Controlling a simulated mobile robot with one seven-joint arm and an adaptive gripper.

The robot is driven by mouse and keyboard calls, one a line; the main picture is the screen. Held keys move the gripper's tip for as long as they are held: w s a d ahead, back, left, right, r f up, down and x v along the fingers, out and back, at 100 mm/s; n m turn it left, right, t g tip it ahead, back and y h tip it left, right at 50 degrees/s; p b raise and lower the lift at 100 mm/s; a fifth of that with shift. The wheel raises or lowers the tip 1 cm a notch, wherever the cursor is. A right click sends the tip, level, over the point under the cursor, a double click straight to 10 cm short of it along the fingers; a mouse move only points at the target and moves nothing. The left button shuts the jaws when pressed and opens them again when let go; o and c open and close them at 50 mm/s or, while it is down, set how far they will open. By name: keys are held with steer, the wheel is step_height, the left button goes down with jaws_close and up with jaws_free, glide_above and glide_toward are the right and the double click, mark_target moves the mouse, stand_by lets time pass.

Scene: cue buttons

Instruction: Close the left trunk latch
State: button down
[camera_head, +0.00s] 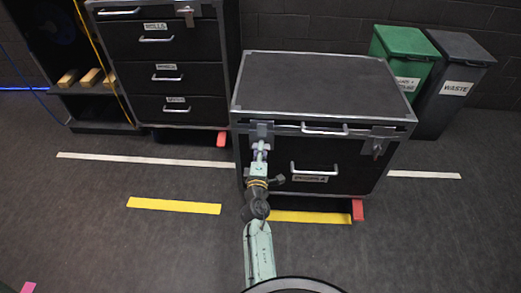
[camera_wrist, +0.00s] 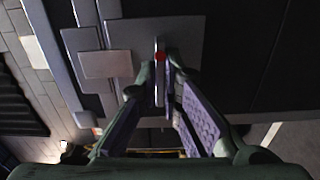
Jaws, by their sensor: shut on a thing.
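The black trunk (camera_head: 318,82) with metal edges stands in front of me with its lid down. Its left latch (camera_head: 261,130) is at the front left corner below the lid. In the wrist view the latch shows as grey metal plates (camera_wrist: 182,40) with a thin upright metal part between the fingers and a red spot on it. My gripper (camera_head: 261,149) reaches up to this latch. In the wrist view its fingers (camera_wrist: 162,85) are shut on the thin latch part. The contact is partly hidden in the head view.
The trunk's right latch (camera_head: 377,147) hangs at the front right, and handles (camera_head: 325,130) sit between the latches. A black drawer cabinet (camera_head: 165,60) stands left. Green (camera_head: 404,50) and grey (camera_head: 458,70) bins stand behind right. Floor in front is clear, with yellow tape (camera_head: 174,206).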

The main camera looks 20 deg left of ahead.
steer(key=shift+w+r+n, duration=0.1)
steer(key=shift+r+n, duration=0.05)
steer(key=shift+n, duration=0.15)
stand_by(0.4)
steer(key=c, duration=1.8)
jaws_free()
steer(key=shift+c, duration=0.2)
steer(key=shift+o, duration=0.4)
steer(key=v, duration=0.7)
steer(key=shift+s, duration=0.3)
